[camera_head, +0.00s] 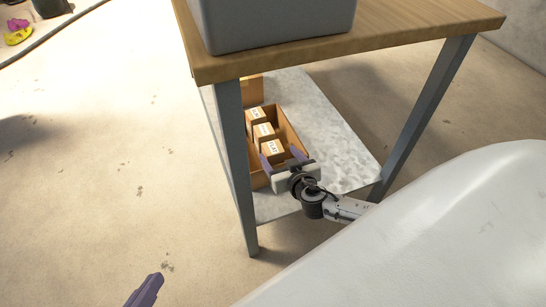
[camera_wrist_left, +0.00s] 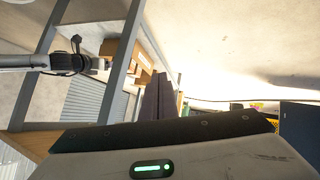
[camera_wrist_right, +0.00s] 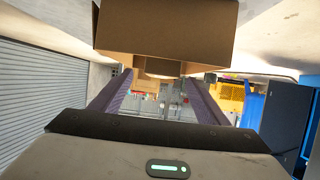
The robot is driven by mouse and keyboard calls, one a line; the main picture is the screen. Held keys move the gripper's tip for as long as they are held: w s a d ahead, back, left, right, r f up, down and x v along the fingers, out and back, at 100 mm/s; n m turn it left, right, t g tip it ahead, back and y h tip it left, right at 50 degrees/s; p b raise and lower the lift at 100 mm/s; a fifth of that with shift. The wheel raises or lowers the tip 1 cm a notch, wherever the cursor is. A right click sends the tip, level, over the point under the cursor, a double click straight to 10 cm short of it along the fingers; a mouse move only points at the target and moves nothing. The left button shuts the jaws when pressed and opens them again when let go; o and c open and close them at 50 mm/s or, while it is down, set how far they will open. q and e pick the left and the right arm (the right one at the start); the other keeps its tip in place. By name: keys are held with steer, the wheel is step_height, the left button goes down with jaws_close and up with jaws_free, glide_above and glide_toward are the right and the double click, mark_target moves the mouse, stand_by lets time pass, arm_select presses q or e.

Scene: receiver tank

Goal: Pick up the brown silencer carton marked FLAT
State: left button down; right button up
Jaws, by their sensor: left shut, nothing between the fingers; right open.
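Several brown cartons with white labels stand in a row in an open brown box (camera_head: 291,128) on the lower shelf. The nearest carton (camera_head: 279,157) has a label that seems to read FLAT; the middle carton (camera_head: 264,132) and far carton (camera_head: 256,115) have similar small labels. My right gripper (camera_head: 281,158) is open at the box's near end, its fingers about either side of the nearest carton; contact cannot be told. In the right wrist view the box wall (camera_wrist_right: 165,30) fills the top, above the open fingers (camera_wrist_right: 160,95). My left gripper (camera_head: 147,288) is shut and empty, low over the floor; its fingers also show in the left wrist view (camera_wrist_left: 158,98).
The wooden tabletop (camera_head: 400,25) lies above the shelf and carries a grey bin (camera_head: 270,22). Table legs (camera_head: 238,170) stand near the box. The metal shelf (camera_head: 335,130) is bare right of the box. Open floor lies to the left.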

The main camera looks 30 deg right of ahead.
mark_target(275, 151)
steer(key=shift+b+x, duration=0.6)
steer(key=shift+x, duration=1.4)
arm_select(q)
steer(key=shift+d+r+h, duration=0.4)
steer(key=shift+r, duration=0.25)
arm_select(e)
steer(key=shift+a, duration=0.1)
steer(key=c, duration=1.6)
